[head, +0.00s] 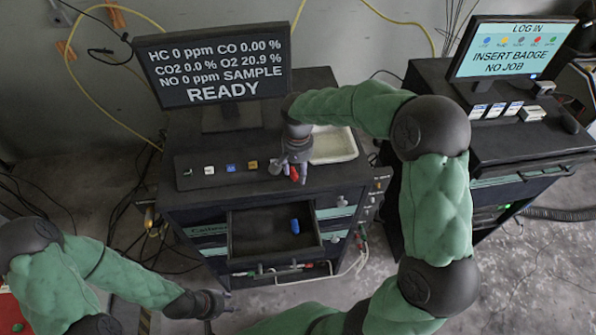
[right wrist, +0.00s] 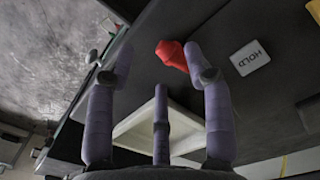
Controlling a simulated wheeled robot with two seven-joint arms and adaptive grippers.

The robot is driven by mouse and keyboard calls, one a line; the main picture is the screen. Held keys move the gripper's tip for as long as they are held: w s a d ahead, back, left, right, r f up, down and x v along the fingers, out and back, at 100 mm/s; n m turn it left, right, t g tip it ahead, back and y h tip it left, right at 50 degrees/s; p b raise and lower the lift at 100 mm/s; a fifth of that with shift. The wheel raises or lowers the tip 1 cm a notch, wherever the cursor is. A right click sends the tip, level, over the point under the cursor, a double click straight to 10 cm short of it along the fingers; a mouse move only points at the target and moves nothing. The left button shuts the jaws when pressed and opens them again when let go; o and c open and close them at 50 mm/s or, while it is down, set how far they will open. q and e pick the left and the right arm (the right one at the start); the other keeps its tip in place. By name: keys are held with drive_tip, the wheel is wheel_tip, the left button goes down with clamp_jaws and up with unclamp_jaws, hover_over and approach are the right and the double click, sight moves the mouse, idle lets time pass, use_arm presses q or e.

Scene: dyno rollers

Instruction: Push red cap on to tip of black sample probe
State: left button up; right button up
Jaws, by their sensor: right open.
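The red cap (head: 294,174) is on the dark cart top near its front edge, below my right gripper (head: 297,163). In the right wrist view the red cap (right wrist: 172,53) lies by the right-hand finger, close to its tip; I cannot tell if they touch. My right gripper (right wrist: 160,68) is open, its fingers spread with nothing between them. My left gripper (head: 214,303) is low at the left, in front of the cart, too small to read. A dark thin rod (head: 272,272) runs along the cart front below the drawer; I cannot tell whether it is the probe.
A drawer (head: 236,252) stands open with a blue object (head: 295,226) inside. A white tray (head: 335,145) is on the cart top, right of my gripper. A monitor (head: 215,65) reads READY. A HOLD key (right wrist: 250,58) is near the cap. A second cart stands at right.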

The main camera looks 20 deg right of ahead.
wheel_tip(320, 180, up, 11)
idle(0.3)
drive_tip(key=shift+w+f, duration=0.1)
drive_tip(key=shift+f, duration=0.05)
idle(0.5)
